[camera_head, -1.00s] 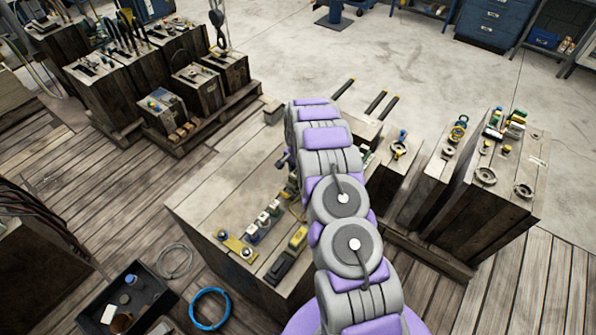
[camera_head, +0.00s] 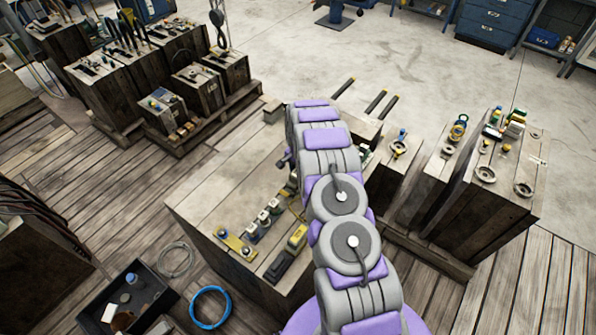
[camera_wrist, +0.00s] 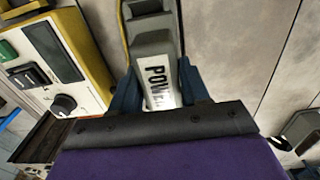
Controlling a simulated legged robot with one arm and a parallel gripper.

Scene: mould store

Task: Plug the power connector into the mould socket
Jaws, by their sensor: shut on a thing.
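My gripper (camera_wrist: 158,88) shows at the wrist, its two blue fingers shut on the sides of the power connector (camera_wrist: 158,88), a white and grey body lettered "POWER". A grey housing with yellow edges (camera_wrist: 150,38) lies directly beyond it; I cannot tell whether it is part of the connector or a socket. The mould socket cannot be made out for certain, nor can I tell whether the connector is in it. In the head view my arm hides the gripper and connector over the large wooden mould block (camera_head: 205,205).
A yellow control box with a black knob (camera_wrist: 64,70) stands left of the gripper in the wrist view. Several small connectors (camera_head: 263,218) and a yellow-black piece (camera_head: 288,255) sit on the block. Other moulds (camera_head: 490,190) stand right. A blue cable coil (camera_head: 210,307) lies on the floor.

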